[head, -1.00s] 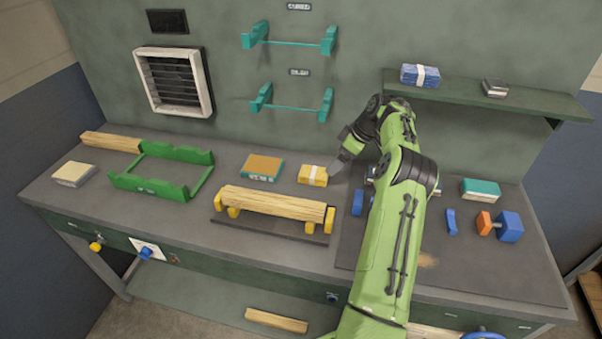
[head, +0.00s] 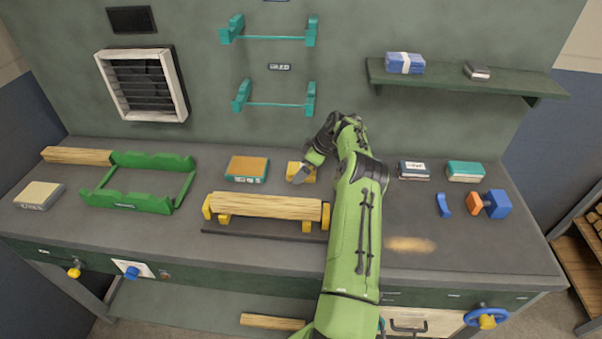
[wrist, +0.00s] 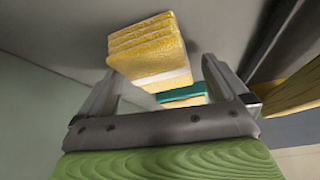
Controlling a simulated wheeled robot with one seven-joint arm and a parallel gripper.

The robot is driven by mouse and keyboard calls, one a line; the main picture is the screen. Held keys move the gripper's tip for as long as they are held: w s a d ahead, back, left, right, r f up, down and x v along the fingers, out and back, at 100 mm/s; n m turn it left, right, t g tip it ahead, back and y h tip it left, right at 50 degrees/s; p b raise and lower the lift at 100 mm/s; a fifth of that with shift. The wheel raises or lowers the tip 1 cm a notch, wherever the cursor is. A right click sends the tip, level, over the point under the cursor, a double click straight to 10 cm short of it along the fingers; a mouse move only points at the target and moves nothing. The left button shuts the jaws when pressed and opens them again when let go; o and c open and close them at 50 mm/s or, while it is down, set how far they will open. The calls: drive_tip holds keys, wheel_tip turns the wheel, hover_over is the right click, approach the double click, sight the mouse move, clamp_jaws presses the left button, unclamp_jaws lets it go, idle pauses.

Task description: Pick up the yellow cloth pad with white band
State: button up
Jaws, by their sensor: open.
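The yellow cloth pad (head: 294,168) lies on the workbench top, behind the right end of the turned wood piece. In the head view my gripper (head: 298,177) is at the pad and covers part of it. In the wrist view the pad (wrist: 150,50) shows as a stack of yellow folds with a white band along its near edge. It is just beyond my open fingers (wrist: 165,85), in line with the gap between them. Nothing is held. I cannot tell whether a finger touches the pad.
The wood piece (head: 265,206) rests on yellow supports in front of the pad. An orange-topped teal block (head: 247,168) lies left of the pad. A green cradle (head: 130,200) is farther left.

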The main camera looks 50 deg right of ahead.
drive_tip(key=shift+r, duration=0.1)
drive_tip(key=c, duration=1)
drive_tip(key=shift+c, duration=0.2)
drive_tip(key=shift+r, duration=0.75)
drive_tip(key=shift+s+a+f, duration=0.1)
drive_tip(key=shift+s+a, duration=0.1)
drive_tip(key=shift+s, duration=0.1)
drive_tip(key=s+a, duration=0.1)
drive_tip(key=a, duration=0.1)
drive_tip(key=s+a+b, duration=0.1)
drive_tip(key=s+a, duration=0.2)
drive_tip(key=shift+s+a, duration=0.3)
drive_tip(key=shift+a, duration=0.1)
wheel_tip(320, 180, up, 14)
drive_tip(key=p, duration=0.2)
drive_tip(key=shift+f, duration=0.1)
